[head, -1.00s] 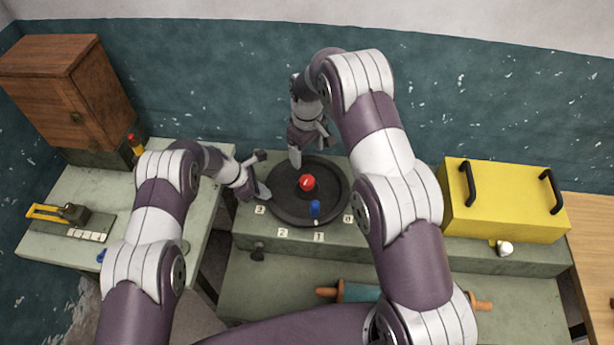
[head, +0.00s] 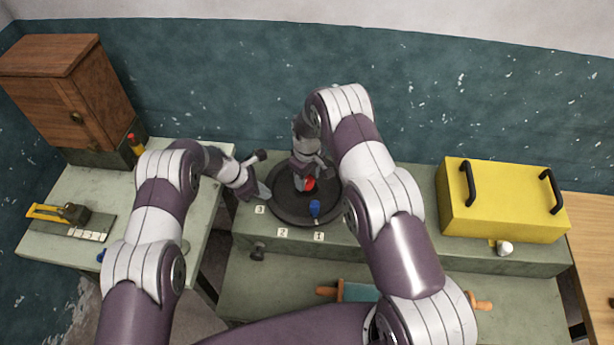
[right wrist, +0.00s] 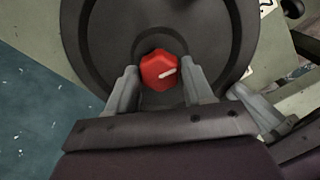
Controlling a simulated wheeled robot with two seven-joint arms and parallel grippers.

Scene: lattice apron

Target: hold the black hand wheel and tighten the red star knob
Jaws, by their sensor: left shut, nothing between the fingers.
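The black hand wheel (head: 292,213) lies flat on the raised green-grey bench, with a blue peg (head: 315,208) at its front rim. The red star knob (head: 310,184) is at the wheel's middle, partly hidden by my right gripper (head: 301,187) in the head view. In the right wrist view the knob (right wrist: 158,70) has a white mark pointing right. My right gripper's fingers (right wrist: 160,80) are open on either side of it, with gaps visible. My left gripper (head: 263,193) is shut and empty, its tip at the wheel's left rim; I cannot tell whether it touches.
Number tags, among them 2 (head: 283,232), stand along the bench front. A yellow box (head: 505,205) with black handles is at the right. A wooden cabinet (head: 65,95) is at the back left. A rolling-pin-like object (head: 360,292) lies on the lower front shelf.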

